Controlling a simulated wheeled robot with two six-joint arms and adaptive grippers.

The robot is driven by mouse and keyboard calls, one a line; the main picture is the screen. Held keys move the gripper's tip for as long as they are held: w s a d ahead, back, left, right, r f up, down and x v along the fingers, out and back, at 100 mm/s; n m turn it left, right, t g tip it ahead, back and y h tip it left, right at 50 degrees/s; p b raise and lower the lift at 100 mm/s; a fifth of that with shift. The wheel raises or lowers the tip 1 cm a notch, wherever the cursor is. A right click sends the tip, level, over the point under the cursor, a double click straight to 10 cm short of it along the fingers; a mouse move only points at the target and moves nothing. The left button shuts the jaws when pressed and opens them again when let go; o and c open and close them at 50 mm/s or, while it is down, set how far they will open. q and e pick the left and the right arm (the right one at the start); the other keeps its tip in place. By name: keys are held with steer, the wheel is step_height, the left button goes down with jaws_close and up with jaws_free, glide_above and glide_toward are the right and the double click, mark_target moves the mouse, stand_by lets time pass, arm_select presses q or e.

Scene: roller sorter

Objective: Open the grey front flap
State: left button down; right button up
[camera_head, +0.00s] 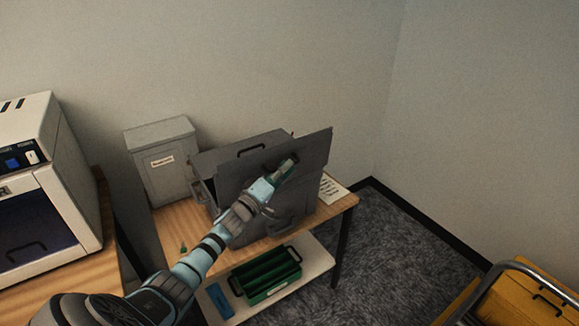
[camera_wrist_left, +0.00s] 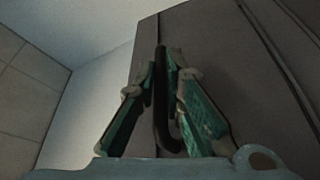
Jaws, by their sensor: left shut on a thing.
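The grey front flap (camera_head: 318,150) is a dark flat panel on the front of the grey sorter box (camera_head: 225,158). Its upper right corner sticks up past the box, so it stands at an angle to the box front. My left gripper (camera_head: 290,167) is at the flap's upper part. In the left wrist view, my left gripper (camera_wrist_left: 163,75) is shut on a dark bar handle (camera_wrist_left: 161,110), with the flap (camera_wrist_left: 215,60) close behind it. My arm hides part of the flap. My right gripper is not in view.
The box stands on a wooden table (camera_head: 176,222). A grey lidded bin (camera_head: 163,178) stands to its left, a paper sheet (camera_head: 331,189) to its right. A green tray (camera_head: 268,290) sits on the shelf below. A white machine (camera_head: 70,190) is at left, a yellow cart (camera_head: 530,300) at lower right.

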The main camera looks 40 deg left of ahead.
arm_select(q)
steer(key=shift+w+a+r, duration=0.1)
steer(key=shift+a, duration=0.3)
steer(key=shift+d, duration=0.1)
steer(key=c, duration=1.7)
jaws_free()
steer(key=shift+s, duration=0.2)
steer(key=s, duration=0.4)
steer(key=s+f, duration=0.1)
steer(key=s, duration=0.3)
steer(key=s+f, duration=0.1)
steer(key=s, duration=0.2)
steer(key=shift+s+a+f, duration=0.1)
steer(key=shift+s+a, duration=0.2)
steer(key=shift+s, duration=0.1)
